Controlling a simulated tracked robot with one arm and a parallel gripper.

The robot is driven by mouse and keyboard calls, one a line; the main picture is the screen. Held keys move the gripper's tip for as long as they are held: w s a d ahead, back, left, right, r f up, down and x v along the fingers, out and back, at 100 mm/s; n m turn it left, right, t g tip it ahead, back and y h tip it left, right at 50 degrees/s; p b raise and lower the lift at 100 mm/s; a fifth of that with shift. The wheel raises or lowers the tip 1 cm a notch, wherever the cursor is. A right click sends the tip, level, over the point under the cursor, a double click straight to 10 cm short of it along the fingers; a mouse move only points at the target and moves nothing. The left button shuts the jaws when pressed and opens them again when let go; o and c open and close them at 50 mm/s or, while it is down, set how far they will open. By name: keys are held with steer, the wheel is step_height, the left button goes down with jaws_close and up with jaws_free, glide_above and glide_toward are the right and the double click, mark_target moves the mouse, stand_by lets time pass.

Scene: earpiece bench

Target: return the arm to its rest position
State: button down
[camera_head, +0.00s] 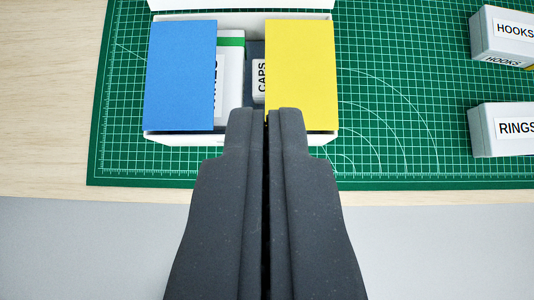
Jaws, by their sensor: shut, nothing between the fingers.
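My gripper (266,116) points away from the camera up the middle of the view. Its two dark fingers are together with only a thin dark line between them, and they hold nothing. The fingertips overlap the near side of an open white box (170,138) in the picture. I cannot tell how high above it they are. The rest of my arm is not in view.
In the white box are a blue block (180,75), a yellow block (300,75) and, between them, labelled boxes, one reading CAPS (260,78). Boxes labelled HOOKS (500,35) and RINGS (505,130) stand right on a green cutting mat (400,100). The wooden table (50,100) is bare at left.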

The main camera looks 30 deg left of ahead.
steer(key=s+d+r+m+t+h, duration=0.1)
steer(key=s+d+r, duration=0.3)
steer(key=r, duration=0.7)
steer(key=s+d+r+m+t+h, duration=0.2)
steer(key=d+r, duration=0.5)
steer(key=r, duration=0.4)
steer(key=s+d+r+m+t+h, duration=0.2)
steer(key=s+d+r+m+t, duration=0.2)
steer(key=r, duration=0.6)
steer(key=shift+s+d+r+t, duration=0.45)
steer(key=shift+s+d, duration=0.5)
steer(key=shift+d, duration=0.3)
